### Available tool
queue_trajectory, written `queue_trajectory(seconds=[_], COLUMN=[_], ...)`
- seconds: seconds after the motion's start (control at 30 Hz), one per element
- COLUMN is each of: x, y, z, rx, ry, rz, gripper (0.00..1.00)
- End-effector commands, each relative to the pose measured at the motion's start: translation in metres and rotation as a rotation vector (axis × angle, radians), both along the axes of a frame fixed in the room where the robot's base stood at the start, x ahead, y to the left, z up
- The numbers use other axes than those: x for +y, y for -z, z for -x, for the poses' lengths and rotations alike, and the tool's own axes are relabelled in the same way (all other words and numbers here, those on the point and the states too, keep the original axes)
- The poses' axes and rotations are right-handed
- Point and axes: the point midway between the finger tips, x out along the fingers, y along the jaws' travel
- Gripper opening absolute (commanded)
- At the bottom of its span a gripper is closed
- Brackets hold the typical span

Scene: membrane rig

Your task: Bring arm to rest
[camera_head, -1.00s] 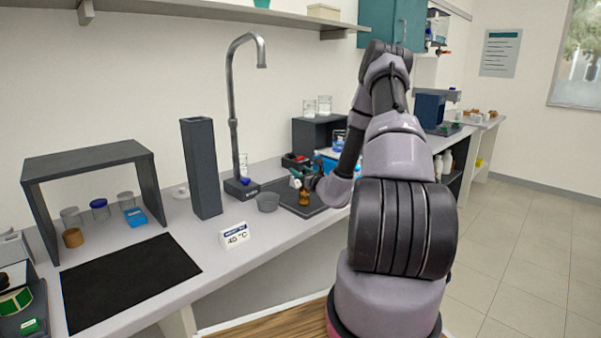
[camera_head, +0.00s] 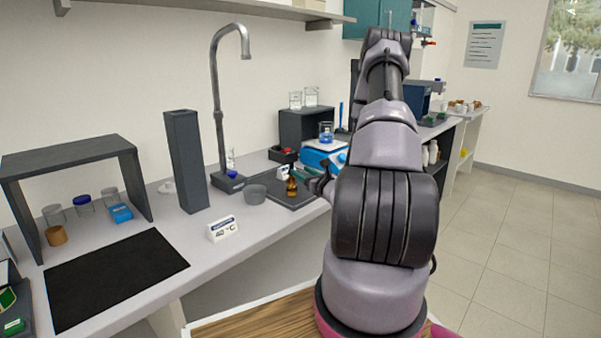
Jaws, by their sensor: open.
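My arm (camera_head: 384,215) rises at the right of the middle, its upper links folded up and away from me. My gripper (camera_head: 313,180) shows only in part at the left edge of the arm, low over the bench, and its jaws are open. A small amber bottle (camera_head: 292,188) stands on a dark mat (camera_head: 270,193) just left of the gripper, apart from it. The arm hides my wrist and the bench behind it.
A blue and white device (camera_head: 322,153) with a glass beaker (camera_head: 326,132) on it stands close behind the gripper. A tall tap (camera_head: 217,110), a dark column (camera_head: 187,160) and a grey cup (camera_head: 256,193) stand to the left. Open floor (camera_head: 510,230) lies right.

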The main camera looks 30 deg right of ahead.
Motion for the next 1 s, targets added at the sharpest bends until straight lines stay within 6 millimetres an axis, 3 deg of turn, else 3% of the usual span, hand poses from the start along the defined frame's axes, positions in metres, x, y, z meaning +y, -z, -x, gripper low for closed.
queue_trajectory(seconds=[0.27, 0.37, 0.47, 0.53, 0.67, 0.8, 1.0], x=[0.001, 0.014, 0.047, 0.08, 0.148, 0.208, 0.261], y=[-0.002, -0.016, -0.051, -0.083, -0.136, -0.176, -0.207], z=[-0.001, -0.004, -0.008, -0.006, 0.016, 0.058, 0.131], rx=[-0.002, -0.02, -0.058, -0.088, -0.132, -0.151, -0.144], ry=[-0.005, -0.06, -0.196, -0.336, -0.618, -0.895, -1.22], rz=[0.002, 0.018, 0.065, 0.118, 0.249, 0.427, 0.751], gripper=[0.55, 0.55, 0.55, 0.55, 0.55, 0.55, 0.55])
